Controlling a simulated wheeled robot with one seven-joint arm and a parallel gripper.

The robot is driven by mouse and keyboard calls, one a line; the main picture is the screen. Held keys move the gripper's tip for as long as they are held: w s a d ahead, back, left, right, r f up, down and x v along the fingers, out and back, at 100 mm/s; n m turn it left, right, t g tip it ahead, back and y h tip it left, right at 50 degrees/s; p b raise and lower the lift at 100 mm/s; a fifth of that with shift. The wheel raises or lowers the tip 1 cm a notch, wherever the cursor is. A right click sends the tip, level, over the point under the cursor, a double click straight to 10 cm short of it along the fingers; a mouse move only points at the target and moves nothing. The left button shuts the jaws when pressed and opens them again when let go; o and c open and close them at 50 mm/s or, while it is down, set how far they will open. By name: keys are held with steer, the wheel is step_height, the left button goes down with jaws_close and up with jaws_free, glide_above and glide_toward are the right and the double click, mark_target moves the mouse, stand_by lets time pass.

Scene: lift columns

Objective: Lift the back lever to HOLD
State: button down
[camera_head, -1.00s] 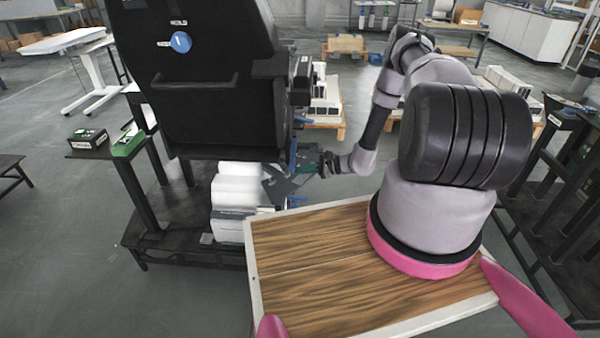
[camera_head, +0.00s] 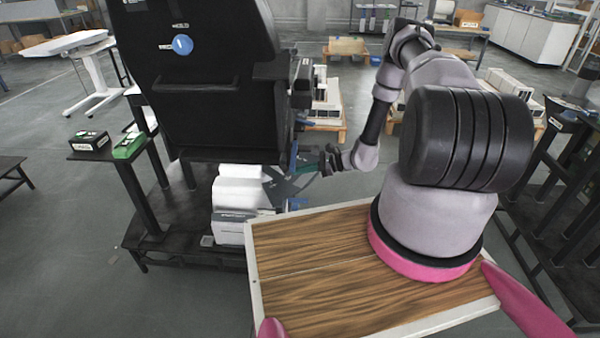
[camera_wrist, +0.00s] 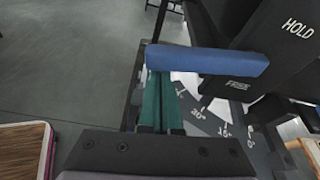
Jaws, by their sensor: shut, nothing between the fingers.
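The back lever is a blue bar (camera_wrist: 205,62) across the wrist view, beside a black panel marked HOLD above and FREE lower down. The bar lies close to the FREE marking. My gripper (camera_wrist: 158,85) has green fingers, shut together with nothing between them. The fingers reach up to the left part of the bar, and the bar hides their tips. I cannot tell whether they touch it. In the head view my gripper (camera_head: 312,166) is small, beside the lower right side of the black chair-like unit (camera_head: 205,110).
A dial with degree marks (camera_wrist: 205,112) sits below the bar. A blue knob (camera_head: 182,45) is on the unit's black panel. White boxes (camera_head: 240,190) stand under the unit. Open floor lies to the left.

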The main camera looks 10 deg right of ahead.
steer(key=shift+s+a+r+m+g+y, duration=0.1)
steer(key=shift+r+m+g, duration=0.15)
steer(key=shift+r+m, duration=0.5)
steer(key=shift+s+d+r+m+g+y, duration=0.1)
steer(key=shift+r+m+g, duration=0.2)
steer(key=shift+r, duration=0.75)
steer(key=shift+s+a+r+m+g+y, duration=0.1)
steer(key=shift+r+m+g, duration=0.15)
steer(key=shift+r+m, duration=0.5)
steer(key=shift+r, duration=0.15)
steer(key=s+d, duration=0.3)
steer(key=d, duration=0.6)
steer(key=shift+f, duration=0.3)
